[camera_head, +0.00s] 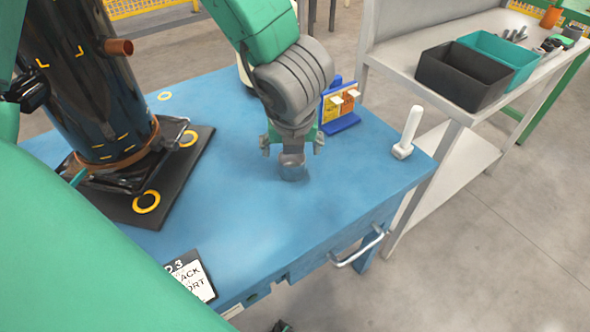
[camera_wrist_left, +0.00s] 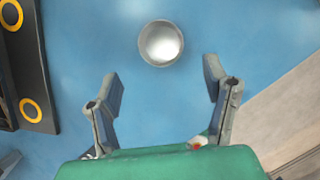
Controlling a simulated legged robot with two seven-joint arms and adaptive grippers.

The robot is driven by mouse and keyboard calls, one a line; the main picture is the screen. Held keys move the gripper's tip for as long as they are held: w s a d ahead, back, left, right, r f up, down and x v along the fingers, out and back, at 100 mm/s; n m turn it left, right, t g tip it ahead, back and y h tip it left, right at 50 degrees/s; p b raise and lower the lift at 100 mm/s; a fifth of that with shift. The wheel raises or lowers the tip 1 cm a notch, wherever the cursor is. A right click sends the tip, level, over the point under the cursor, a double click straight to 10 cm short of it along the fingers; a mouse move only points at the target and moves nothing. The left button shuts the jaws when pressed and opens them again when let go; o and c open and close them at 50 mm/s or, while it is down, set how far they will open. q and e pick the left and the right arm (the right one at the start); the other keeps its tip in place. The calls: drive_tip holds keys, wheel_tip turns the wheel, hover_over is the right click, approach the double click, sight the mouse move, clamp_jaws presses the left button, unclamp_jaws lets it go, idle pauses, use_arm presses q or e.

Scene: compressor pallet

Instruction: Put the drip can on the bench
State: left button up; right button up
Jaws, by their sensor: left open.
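The drip can (camera_head: 293,169) is a small grey metal cup standing on the blue table. In the left wrist view the drip can (camera_wrist_left: 161,43) shows from above as a round, open-topped, empty-looking cup. My left gripper (camera_head: 292,147) points down close over the can in the head view, its fingers spread to either side. In the wrist view the can lies just beyond the fingertips of my left gripper (camera_wrist_left: 161,75), with nothing held between them. The grey bench (camera_head: 428,98) stands at the right, beyond the table. My right gripper is not in view.
A black cylindrical compressor (camera_head: 85,90) stands on a dark base at the table's left. A blue holder with yellow and orange cards (camera_head: 340,105) and a white upright piece (camera_head: 408,132) are on the table. A black bin (camera_head: 462,75) and teal bin (camera_head: 505,55) occupy the bench.

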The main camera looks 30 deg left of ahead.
sight(292, 162)
use_arm(q)
drive_tip(key=x, duration=0.3)
drive_tip(key=shift+a+b, duration=0.3)
drive_tip(key=shift+w+a+f, duration=0.1)
drive_tip(key=shift+a+f, duration=0.2)
drive_tip(key=shift+f, duration=0.05)
drive_tip(key=f, duration=0.1)
drive_tip(key=w+f+b, duration=0.1)
drive_tip(key=f, duration=0.1)
drive_tip(key=w+f+b, duration=0.1)
drive_tip(key=shift+d+f, duration=0.1)
drive_tip(key=shift+f, duration=0.2)
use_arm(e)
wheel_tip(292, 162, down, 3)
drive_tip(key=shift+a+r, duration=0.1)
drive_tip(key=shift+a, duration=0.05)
use_arm(q)
drive_tip(key=c, duration=0.3)
drive_tip(key=shift+a, duration=0.3)
drive_tip(key=c, duration=1)
drive_tip(key=shift+d, duration=0.1)
drive_tip(key=shift+c, duration=0.2)
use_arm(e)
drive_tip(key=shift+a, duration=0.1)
